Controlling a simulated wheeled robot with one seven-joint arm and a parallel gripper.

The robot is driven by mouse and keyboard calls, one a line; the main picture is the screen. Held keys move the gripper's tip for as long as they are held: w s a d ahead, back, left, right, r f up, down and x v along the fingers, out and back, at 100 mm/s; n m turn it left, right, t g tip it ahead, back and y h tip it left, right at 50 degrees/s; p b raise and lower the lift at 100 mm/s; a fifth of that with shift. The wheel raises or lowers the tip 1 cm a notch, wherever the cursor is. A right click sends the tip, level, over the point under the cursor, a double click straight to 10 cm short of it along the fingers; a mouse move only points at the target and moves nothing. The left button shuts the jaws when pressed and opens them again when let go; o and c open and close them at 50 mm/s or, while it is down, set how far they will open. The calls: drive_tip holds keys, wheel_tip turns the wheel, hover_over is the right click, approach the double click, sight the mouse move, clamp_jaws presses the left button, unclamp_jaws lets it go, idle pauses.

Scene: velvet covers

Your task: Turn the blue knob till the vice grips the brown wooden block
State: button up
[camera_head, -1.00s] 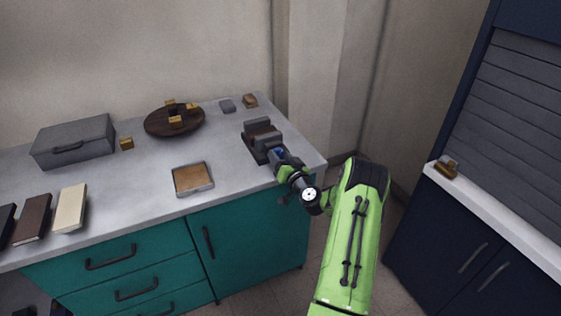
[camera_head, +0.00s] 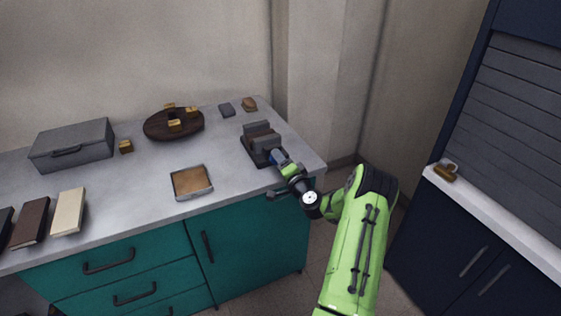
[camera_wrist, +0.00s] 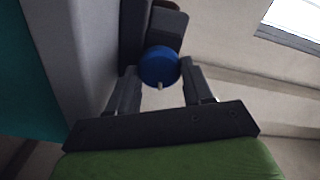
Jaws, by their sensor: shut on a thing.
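The grey vice (camera_head: 267,142) stands on the worktop near its right front corner. A narrow brown strip shows between its two jaws, seemingly the wooden block; whether both jaws touch it is too small to tell. The blue knob (camera_wrist: 159,66) is on the vice's near side, and a little of it shows in the head view (camera_head: 277,157). My gripper (camera_wrist: 160,78) is shut on the knob, one finger at each side. A small pale mark shows on the knob's lower edge in the wrist view.
On the worktop (camera_head: 130,187) are a shallow tray (camera_head: 174,195), a dark round board (camera_head: 154,127) with small yellowish blocks, a grey case (camera_head: 72,145) and books (camera_head: 69,211).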

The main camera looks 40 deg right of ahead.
drive_tip(key=shift+m, duration=0.4)
drive_tip(key=o, duration=1)
drive_tip(key=shift+o, duration=0.2)
drive_tip(key=shift+s+f+b, duration=0.15)
drive_tip(key=shift+s+b, duration=0.15)
drive_tip(key=shift+s, duration=0.05)
drive_tip(key=b+v, duration=0.4)
drive_tip(key=v, duration=1.1)
drive_tip(key=shift+r, duration=0.2)
drive_tip(key=shift+a, duration=0.15)
